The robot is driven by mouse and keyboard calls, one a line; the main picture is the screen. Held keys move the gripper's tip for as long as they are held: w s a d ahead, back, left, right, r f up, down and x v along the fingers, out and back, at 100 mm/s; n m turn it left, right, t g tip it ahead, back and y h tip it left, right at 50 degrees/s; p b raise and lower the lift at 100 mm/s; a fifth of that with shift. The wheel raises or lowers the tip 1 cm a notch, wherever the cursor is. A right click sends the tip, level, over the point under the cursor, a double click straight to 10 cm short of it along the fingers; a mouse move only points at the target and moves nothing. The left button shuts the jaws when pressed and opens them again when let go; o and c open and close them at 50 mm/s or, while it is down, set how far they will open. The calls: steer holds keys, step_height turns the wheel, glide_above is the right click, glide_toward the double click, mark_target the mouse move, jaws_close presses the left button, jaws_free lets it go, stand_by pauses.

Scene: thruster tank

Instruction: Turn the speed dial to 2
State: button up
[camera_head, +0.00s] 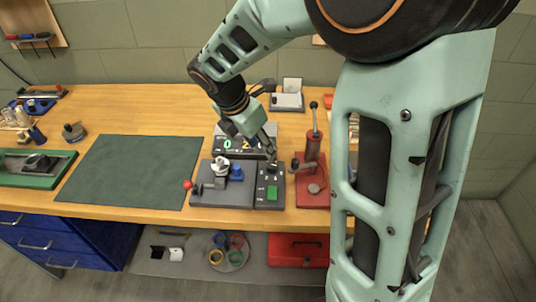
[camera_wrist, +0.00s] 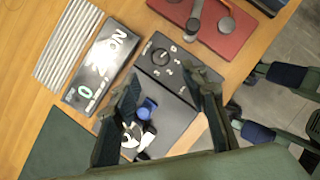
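The speed dial is a round black knob (camera_wrist: 160,57) on a dark grey panel, with small white marks around it, in the wrist view. In the head view the dial (camera_head: 271,168) is a small dark knob on the panel's upper part. The setting its pointer shows is too small to read. My gripper (camera_wrist: 162,75) is open, with its two fingers spread to either side of the dial in the picture and nothing between them. In the head view my gripper (camera_head: 267,149) is above the panel's back edge, its tips partly hard to make out. Contact with the dial cannot be told.
A black display (camera_wrist: 101,66) with a green 0 stands behind the panel. A grey machine (camera_head: 222,190) with a blue part and a red-knobbed lever adjoins the panel's left side. A red lever press (camera_head: 312,178) stands close right. A green mat (camera_head: 130,170) lies clear at left.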

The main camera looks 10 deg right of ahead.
mark_target(272, 164)
steer(key=b+x, duration=0.1)
steer(key=x, duration=0.8)
steer(key=shift+w+d+f, duration=0.1)
steer(key=shift+d+f, duration=0.05)
steer(key=shift+f, duration=0.1)
jaws_close()
